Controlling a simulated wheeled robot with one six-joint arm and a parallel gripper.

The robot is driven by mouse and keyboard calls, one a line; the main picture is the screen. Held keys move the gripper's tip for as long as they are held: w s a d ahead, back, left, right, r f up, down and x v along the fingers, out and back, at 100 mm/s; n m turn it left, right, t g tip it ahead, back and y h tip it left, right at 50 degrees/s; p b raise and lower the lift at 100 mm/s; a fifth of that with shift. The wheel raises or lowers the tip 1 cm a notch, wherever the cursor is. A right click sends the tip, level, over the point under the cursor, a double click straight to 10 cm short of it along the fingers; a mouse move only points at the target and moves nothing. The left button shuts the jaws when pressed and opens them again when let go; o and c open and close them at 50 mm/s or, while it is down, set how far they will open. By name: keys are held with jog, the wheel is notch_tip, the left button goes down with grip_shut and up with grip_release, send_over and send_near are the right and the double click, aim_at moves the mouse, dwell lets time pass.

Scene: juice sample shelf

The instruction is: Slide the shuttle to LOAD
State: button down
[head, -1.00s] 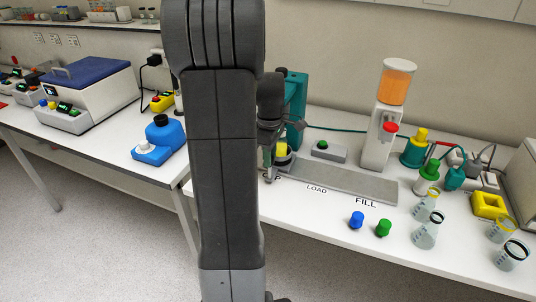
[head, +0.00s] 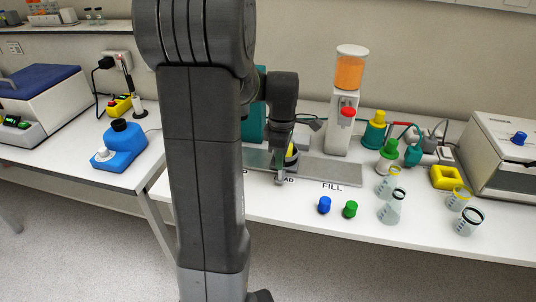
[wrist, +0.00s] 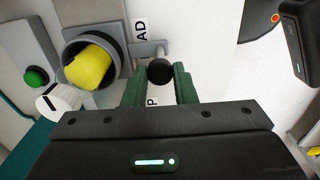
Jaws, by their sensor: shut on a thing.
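The shuttle is a grey carriage on the grey track (head: 335,172), carrying a dark round cup with a yellow piece (wrist: 90,66) inside; the yellow also shows in the head view (head: 291,151). A bar with a black knob (wrist: 159,71) sticks out from its front. My gripper (wrist: 158,78) is shut on the knob, one green finger on each side. In the head view my gripper (head: 280,181) is in front of the shuttle, covering part of the LOAD label (head: 289,180). In the wrist view the bar lies beside the letters "AD" (wrist: 141,29); the label's start is hidden.
The FILL label (head: 331,187) and a juice dispenser (head: 346,105) are farther right along the track. A green button (wrist: 36,76) is behind the track.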

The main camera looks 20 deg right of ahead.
jog(key=shift+s+d, duration=0.2)
jog(key=shift+d, duration=0.2)
jog(key=c, duration=1.2)
grip_release()
jog(key=shift+o, duration=0.2)
jog(key=shift+r, duration=0.15)
notch_tip(320, 180, up, 14)
jog(key=shift+f, duration=0.2)
jog(key=shift+f, duration=0.1)
